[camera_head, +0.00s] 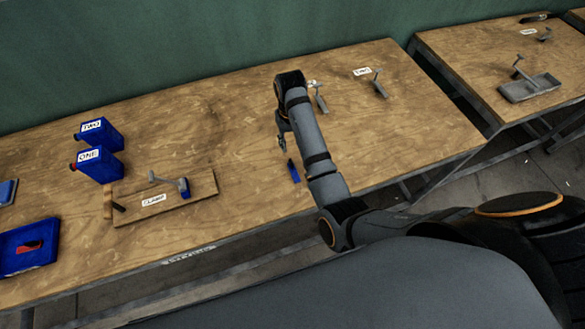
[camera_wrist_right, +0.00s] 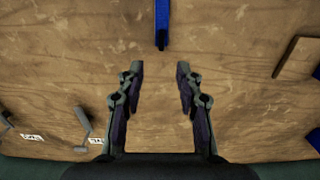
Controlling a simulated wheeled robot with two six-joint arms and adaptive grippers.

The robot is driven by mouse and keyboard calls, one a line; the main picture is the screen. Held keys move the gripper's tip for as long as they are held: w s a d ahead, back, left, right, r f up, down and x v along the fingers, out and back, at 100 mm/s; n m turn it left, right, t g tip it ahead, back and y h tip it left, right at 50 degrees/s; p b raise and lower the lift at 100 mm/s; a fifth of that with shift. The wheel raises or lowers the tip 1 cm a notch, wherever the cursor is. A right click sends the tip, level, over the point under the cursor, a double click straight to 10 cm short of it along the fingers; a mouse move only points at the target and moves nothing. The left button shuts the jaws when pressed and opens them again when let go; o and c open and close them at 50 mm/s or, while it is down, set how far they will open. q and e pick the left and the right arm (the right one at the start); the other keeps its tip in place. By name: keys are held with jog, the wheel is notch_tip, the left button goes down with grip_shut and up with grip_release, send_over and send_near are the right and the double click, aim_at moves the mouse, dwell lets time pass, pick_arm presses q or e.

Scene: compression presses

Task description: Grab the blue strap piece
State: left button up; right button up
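The blue strap piece (camera_head: 293,171) lies on the wooden table, close to my right forearm in the head view. In the right wrist view the strap piece (camera_wrist_right: 162,22) is a narrow blue bar at the top, just beyond the fingertips and roughly in line with the gap between them. My right gripper (camera_head: 282,142) points down at the table in the head view. In the right wrist view the gripper (camera_wrist_right: 160,68) is open, with nothing between its fingers. My left gripper is not in view.
A wooden board labelled clamp (camera_head: 165,197), two blue boxes (camera_head: 98,150) and a blue tray (camera_head: 28,250) with a red piece stand to the left. Grey levers (camera_head: 378,84) stand behind at right. A second table (camera_head: 480,55) stands beyond a gap.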

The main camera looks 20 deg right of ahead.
send_over(291, 161)
notch_tip(291, 161, down, 5)
jog(key=shift+d+r+p, duration=0.15)
jog(key=shift+r+p, duration=0.05)
jog(key=shift+p, duration=0.25)
jog(key=shift+f, duration=0.6)
notch_tip(291, 161, down, 4)
jog(key=shift+s+p, duration=0.15)
jog(key=shift+p, duration=0.6)
jog(key=shift+f, duration=0.4)
grip_shut()
